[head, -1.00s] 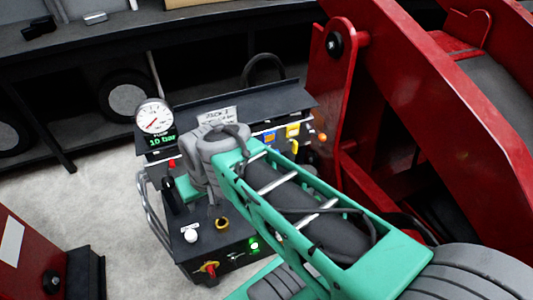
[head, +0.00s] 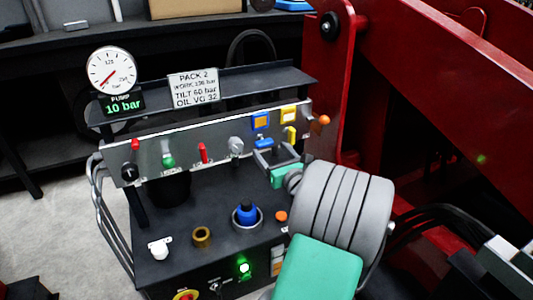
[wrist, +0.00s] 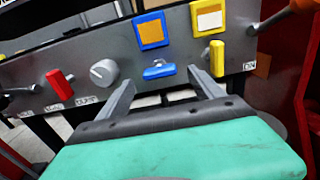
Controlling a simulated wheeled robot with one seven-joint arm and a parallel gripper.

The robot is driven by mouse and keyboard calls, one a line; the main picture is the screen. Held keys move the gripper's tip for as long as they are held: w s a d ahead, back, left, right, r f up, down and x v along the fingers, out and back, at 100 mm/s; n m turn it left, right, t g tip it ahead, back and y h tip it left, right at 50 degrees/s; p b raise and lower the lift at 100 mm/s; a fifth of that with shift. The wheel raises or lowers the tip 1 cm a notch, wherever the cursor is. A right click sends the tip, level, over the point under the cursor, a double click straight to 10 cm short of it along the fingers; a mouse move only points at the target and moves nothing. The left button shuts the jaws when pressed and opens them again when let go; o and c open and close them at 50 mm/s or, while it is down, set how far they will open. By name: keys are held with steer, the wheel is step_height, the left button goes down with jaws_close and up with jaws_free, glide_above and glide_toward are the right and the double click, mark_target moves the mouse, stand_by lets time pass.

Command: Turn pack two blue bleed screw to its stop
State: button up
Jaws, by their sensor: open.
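The pack two panel (head: 215,140) carries a small blue wing-shaped screw (head: 263,143) below a blue-framed orange square. The wrist view shows this blue screw (wrist: 159,70) lying nearly level on the grey panel face. My gripper (head: 275,155) is at the panel, close to the screw. In the wrist view my gripper (wrist: 162,77) is open, one finger on each side of the blue screw, with clear gaps. I see no contact. In the head view my arm's wrist covers the lower right of the pack.
Beside the screw are a grey knob (wrist: 103,72), a red handle (wrist: 59,90) and a yellow handle (wrist: 217,58). A blue knob (head: 246,213) stands on the pack's top. A gauge (head: 112,71) reads low above a 10 bar display. A red frame (head: 430,70) rises at right.

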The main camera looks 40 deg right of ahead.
mark_target(266, 145)
steer(key=x, duration=0.4)
steer(key=shift+b, duration=0.35)
steer(key=c, duration=1.4)
